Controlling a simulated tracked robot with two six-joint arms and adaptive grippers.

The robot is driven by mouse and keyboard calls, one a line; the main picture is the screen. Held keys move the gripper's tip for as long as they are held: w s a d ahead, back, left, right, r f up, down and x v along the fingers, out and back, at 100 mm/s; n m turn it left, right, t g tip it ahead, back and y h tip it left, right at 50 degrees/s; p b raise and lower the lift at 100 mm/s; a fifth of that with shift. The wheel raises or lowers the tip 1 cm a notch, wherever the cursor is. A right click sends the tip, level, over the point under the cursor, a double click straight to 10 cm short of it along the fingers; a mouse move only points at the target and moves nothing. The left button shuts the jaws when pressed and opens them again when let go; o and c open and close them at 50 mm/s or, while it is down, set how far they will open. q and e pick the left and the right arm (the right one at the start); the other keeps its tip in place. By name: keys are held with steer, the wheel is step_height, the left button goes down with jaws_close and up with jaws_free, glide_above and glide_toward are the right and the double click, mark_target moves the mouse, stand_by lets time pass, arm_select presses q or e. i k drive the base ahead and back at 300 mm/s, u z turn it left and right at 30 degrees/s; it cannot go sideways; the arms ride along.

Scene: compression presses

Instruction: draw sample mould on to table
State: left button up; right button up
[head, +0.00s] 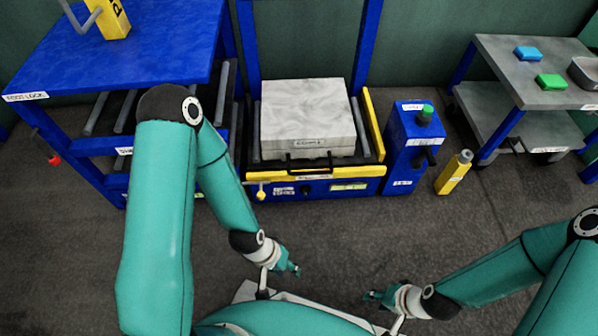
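The sample mould (306,112), a grey marbled block with a small label on its front, sits in the blue press frame with yellow edges (374,125). A dark handle (310,163) shows at its front, just above the yellow front bar. A blue table (130,48) stands to the left of the press, with dark rollers on a lower level. My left gripper (293,270) hangs over the floor in front of the press, apart from the mould. My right gripper (371,295) is to its lower right, also away from the mould. Both look empty; their finger openings are too small to judge.
A blue control box (403,148) with a green button stands right of the press, beside a yellow post (454,173). A grey trolley (545,65) at the right carries blue and green blocks. The floor in front of the press is clear apart from my arms.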

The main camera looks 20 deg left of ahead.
mark_target(310, 118)
steer(key=u, duration=0.35)
steer(key=k, duration=1)
steer(key=z, duration=0.7)
steer(key=i, duration=1)
steer(key=u, duration=0.05)
